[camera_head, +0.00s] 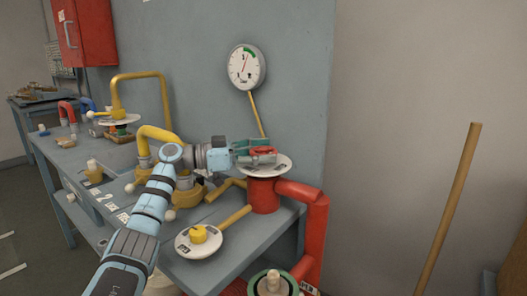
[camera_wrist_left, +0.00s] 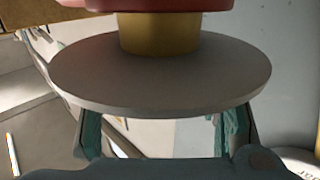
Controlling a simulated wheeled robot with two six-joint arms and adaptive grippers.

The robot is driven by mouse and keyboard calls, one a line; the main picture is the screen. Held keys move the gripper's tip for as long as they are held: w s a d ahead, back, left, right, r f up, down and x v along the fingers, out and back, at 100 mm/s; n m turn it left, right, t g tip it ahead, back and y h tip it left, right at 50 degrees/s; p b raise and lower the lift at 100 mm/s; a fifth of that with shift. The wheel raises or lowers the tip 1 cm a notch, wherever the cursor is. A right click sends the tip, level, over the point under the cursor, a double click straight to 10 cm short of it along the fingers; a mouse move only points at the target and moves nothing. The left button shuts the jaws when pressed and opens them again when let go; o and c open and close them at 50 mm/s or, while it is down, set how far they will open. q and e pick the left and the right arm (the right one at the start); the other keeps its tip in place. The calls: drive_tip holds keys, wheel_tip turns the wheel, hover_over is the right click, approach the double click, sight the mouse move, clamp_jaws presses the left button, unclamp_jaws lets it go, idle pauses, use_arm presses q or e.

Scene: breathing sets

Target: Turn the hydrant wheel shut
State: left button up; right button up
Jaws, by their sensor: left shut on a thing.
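The hydrant (camera_head: 264,195) is a red post with a red pipe at the right end of the bench. A white round label plate (camera_head: 272,171) sits on top, with the small red wheel (camera_head: 263,151) above it. My left gripper (camera_head: 256,150) reaches in level from the left, its green fingers shut on the red wheel above the plate. In the left wrist view the grey underside of the plate (camera_wrist_left: 160,75), a brass neck (camera_wrist_left: 160,33) and red body (camera_wrist_left: 160,5) fill the middle. The plate hides the fingertips and wheel there. My right gripper is out of view.
A dial gauge (camera_head: 246,67) hangs on the wall behind. A yellow-knobbed valve plate (camera_head: 198,240) lies in front of the hydrant, and a green-rimmed one (camera_head: 272,285) lower down. Yellow pipes (camera_head: 158,138) stand left; a wooden pole (camera_head: 448,210) leans at right.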

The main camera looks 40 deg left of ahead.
sight(262, 149)
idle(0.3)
use_arm(q)
drive_tip(key=o, duration=1.2)
wheel_tip(262, 149, up, 10)
